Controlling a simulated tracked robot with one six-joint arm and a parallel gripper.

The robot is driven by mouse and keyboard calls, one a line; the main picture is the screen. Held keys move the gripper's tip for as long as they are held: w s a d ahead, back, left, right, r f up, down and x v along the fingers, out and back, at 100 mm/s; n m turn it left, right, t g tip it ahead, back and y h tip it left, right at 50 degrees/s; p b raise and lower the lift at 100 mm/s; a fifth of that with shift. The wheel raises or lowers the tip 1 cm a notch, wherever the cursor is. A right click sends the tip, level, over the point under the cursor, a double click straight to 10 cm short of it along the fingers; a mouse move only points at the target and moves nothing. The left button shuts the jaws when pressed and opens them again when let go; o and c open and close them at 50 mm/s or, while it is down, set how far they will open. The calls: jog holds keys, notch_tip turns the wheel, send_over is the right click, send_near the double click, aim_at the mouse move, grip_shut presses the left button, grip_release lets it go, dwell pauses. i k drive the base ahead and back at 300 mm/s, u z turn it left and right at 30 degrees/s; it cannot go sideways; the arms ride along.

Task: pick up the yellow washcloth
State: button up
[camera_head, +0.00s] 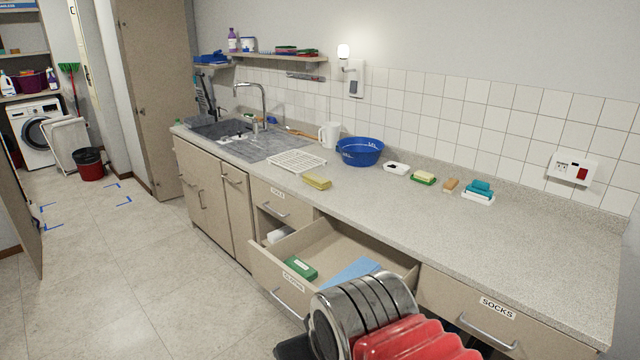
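A small yellow folded piece, which looks like the yellow washcloth (317,181), lies on the speckled countertop (480,235) near its front edge, just right of the white drying rack. It lies flat, and nothing covers it. A second yellow piece (424,175) sits on a green base farther right, near the wall; I cannot tell whether it is a cloth or a sponge. Part of my arm, silver and red, fills the bottom centre in front of the drawers. My gripper's fingers do not show.
An open drawer (345,240) juts out below the counter, holding a green box (300,267) and a blue cloth (352,272). A white rack (296,161), blue basin (360,151), white jug (330,134) and sink (215,129) stand around the yellow piece. The floor at left is mostly clear.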

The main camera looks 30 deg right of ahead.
aim_at(319, 182)
jog(key=u, duration=0.5)
jog(key=i, duration=2.5)
jog(key=z, duration=0.45)
jog(key=i, duration=0.65)
jog(key=z, duration=1.05)
jog(key=i, duration=0.7)
jog(key=z, duration=0.4)
